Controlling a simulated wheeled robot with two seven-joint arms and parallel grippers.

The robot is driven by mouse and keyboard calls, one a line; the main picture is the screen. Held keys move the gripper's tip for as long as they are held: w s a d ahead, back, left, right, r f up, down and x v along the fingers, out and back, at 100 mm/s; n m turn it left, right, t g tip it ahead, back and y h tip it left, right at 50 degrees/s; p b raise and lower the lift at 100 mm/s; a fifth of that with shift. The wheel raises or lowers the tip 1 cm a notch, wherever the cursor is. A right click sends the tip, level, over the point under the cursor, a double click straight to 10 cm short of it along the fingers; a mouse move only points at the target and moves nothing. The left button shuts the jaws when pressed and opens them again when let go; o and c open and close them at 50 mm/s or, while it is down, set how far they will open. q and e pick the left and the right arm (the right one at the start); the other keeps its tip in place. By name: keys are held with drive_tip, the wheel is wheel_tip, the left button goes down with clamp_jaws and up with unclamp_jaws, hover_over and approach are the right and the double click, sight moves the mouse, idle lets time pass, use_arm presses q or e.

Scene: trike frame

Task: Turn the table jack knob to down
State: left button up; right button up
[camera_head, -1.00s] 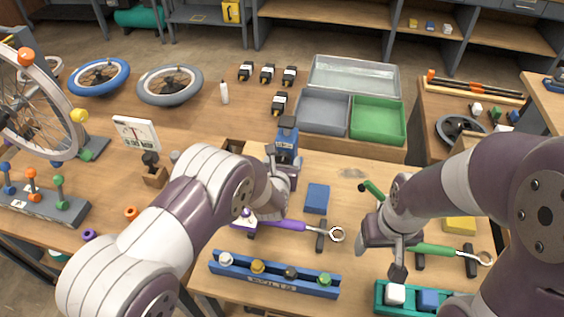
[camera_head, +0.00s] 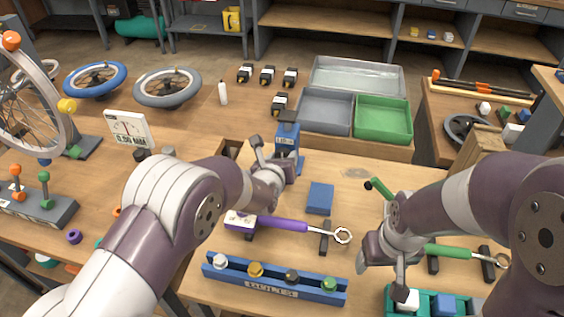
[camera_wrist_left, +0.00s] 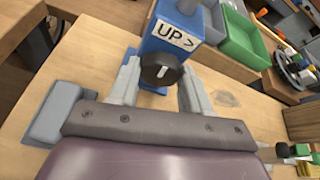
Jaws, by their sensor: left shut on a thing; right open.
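The table jack is a blue post (camera_head: 287,140) at the back of the near wooden table. In the left wrist view its blue body (camera_wrist_left: 178,28) carries a white label reading "UP >" above a round black knob (camera_wrist_left: 162,69) with a white pointer line. My left gripper (camera_wrist_left: 160,82) has one pale finger on each side of the knob and is shut on it. In the head view my left gripper (camera_head: 280,165) is at the front of the jack and the knob is hidden. My right gripper (camera_head: 400,275) is open above the table at the right.
A blue block (camera_head: 320,198), a purple-handled wrench (camera_head: 285,224) and a blue rack (camera_head: 275,280) lie on the near table. A green-handled wrench (camera_head: 450,252) and teal tray (camera_head: 440,305) are near my right gripper. Grey and green bins (camera_head: 385,120) stand behind.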

use_arm(q)
drive_tip(key=o, duration=1)
drive_tip(key=shift+o, duration=0.2)
drive_tip(key=v, duration=1.2)
drive_tip(key=shift+s+r+p, duration=0.2)
drive_tip(key=shift+s+p, duration=0.15)
drive_tip(key=shift+a, duration=0.15)
